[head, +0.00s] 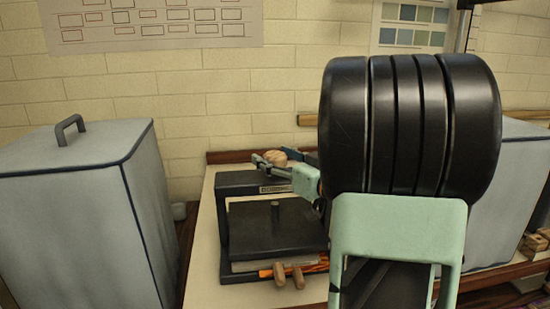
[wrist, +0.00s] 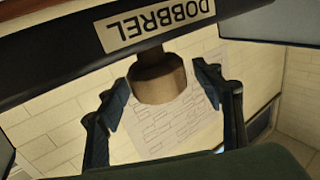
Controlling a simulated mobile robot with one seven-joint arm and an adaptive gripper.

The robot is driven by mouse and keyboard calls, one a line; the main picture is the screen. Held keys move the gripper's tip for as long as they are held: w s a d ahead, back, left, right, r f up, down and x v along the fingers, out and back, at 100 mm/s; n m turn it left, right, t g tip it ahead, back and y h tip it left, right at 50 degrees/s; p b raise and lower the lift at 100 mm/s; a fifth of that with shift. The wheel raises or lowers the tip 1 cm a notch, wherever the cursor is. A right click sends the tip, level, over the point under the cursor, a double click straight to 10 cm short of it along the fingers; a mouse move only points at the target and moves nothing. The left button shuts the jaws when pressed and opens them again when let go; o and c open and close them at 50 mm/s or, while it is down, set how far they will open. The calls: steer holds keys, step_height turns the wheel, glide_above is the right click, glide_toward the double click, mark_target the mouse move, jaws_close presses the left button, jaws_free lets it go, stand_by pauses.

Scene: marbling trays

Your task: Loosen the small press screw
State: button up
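The small press in the head view is a black frame with a crossbeam (head: 240,184), a dark plate (head: 265,232) and a thin post (head: 275,212) between them. In the wrist view its crossbeam (wrist: 60,42) carries a "DOBBREL" label, upside down. A brown cylindrical screw knob (wrist: 158,82) sticks out from the beam; in the head view a tan rounded top (head: 274,157) shows above the beam. My gripper (wrist: 162,95) is open, one finger on each side of the knob, with gaps visible on both sides. In the head view my gripper (head: 270,161) is partly hidden.
Wooden handles (head: 289,276) and an orange item (head: 265,273) lie at the press's front. A grey covered box (head: 70,220) stands left, another (head: 508,190) right. A brick wall (head: 190,90) with charts is behind. The pale bench top (head: 207,265) is clear left of the press.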

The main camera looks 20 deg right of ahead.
steer(key=v, duration=1.2)
stand_by(1.2)
